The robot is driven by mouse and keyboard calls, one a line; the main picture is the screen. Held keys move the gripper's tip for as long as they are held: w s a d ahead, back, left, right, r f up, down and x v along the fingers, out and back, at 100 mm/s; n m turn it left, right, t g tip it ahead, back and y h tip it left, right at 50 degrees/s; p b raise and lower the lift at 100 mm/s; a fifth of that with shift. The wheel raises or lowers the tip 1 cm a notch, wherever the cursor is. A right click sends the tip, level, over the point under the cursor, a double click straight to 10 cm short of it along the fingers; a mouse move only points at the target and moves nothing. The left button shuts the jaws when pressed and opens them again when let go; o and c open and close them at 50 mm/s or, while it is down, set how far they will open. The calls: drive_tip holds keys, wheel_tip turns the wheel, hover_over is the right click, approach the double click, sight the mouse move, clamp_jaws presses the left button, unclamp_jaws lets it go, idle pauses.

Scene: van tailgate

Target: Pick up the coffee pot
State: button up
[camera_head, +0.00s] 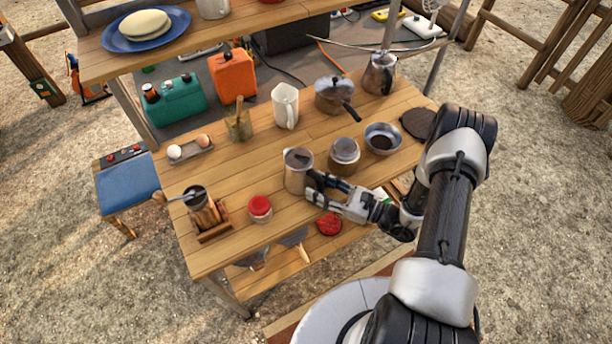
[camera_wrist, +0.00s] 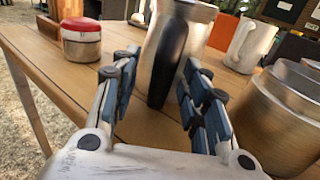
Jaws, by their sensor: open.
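A silver metal coffee pot (camera_head: 297,168) with a black handle stands upright on the wooden table near its front edge. My gripper (camera_head: 315,188) is at the handle side of this pot, at its lower right in the head view. In the wrist view, my gripper (camera_wrist: 160,76) is open, with one finger on each side of the black handle (camera_wrist: 168,62). The silver pot body (camera_wrist: 198,55) stands just beyond it. The fingers look apart from the handle, but exact contact is hard to tell.
A round metal canister (camera_head: 344,154) stands close on the right; it also shows in the wrist view (camera_wrist: 285,110). A red-lidded jar (camera_head: 260,208) stands at the left. A white pitcher (camera_head: 285,106) and another metal pot (camera_head: 379,75) stand behind.

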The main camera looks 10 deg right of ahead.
drive_tip(key=shift+c, duration=0.2)
clamp_jaws()
idle(0.3)
